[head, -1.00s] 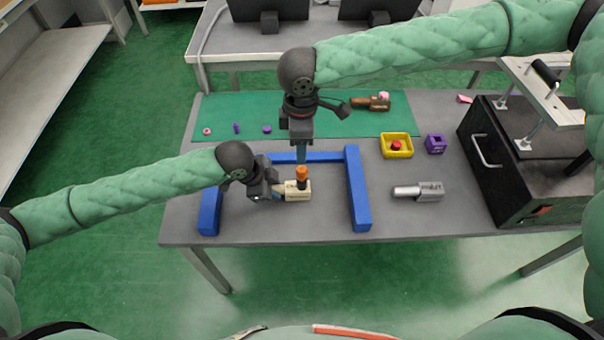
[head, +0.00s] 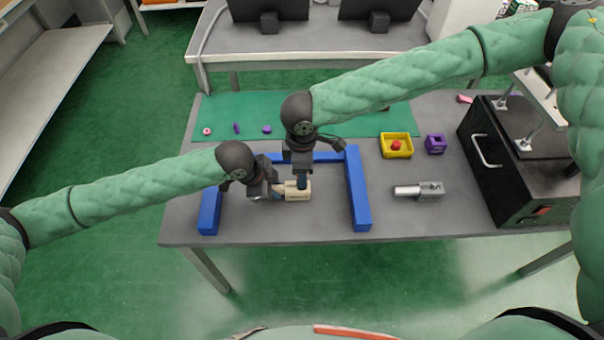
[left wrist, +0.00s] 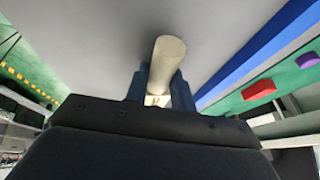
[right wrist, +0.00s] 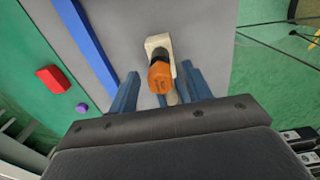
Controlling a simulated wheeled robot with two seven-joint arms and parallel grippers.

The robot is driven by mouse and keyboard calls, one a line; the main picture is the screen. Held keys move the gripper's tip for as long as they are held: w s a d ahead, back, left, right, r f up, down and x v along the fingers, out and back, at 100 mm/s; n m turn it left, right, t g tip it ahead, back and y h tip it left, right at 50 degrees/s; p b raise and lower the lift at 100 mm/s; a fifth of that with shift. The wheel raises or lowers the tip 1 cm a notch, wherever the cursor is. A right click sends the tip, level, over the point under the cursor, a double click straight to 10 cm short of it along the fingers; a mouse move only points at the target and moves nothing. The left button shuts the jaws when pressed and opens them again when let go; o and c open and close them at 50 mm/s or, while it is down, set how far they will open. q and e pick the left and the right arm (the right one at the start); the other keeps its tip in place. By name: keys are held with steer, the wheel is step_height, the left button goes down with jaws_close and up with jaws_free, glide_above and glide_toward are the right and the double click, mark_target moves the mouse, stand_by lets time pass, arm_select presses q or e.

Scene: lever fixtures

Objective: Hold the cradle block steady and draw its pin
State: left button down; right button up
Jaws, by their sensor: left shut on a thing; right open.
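The cream cradle block (head: 297,194) is above the grey table, inside the blue frame. My left gripper (head: 279,195) is shut on its left end; in the left wrist view a cream round part (left wrist: 168,58) of the block stands between the fingers. The pin shows in the right wrist view as an orange head (right wrist: 161,77) with a black collar, in the block (right wrist: 155,42). My right gripper (head: 302,182) is over the block from above, open, its fingers (right wrist: 158,90) on either side of the orange head. In the head view the gripper hides the pin.
A blue frame (head: 358,195) surrounds the block on several sides. To the right are a silver cylinder part (head: 420,191), a yellow tray (head: 396,146) with a red piece, a purple box (head: 435,144) and a black machine (head: 515,160). Small pieces lie on the green mat (head: 230,110).

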steer(key=shift+f, duration=1.05)
jaws_close()
steer(key=shift+r, duration=0.85)
stand_by(0.8)
steer(key=shift+r, duration=1.75)
steer(key=shift+r, duration=0.15)
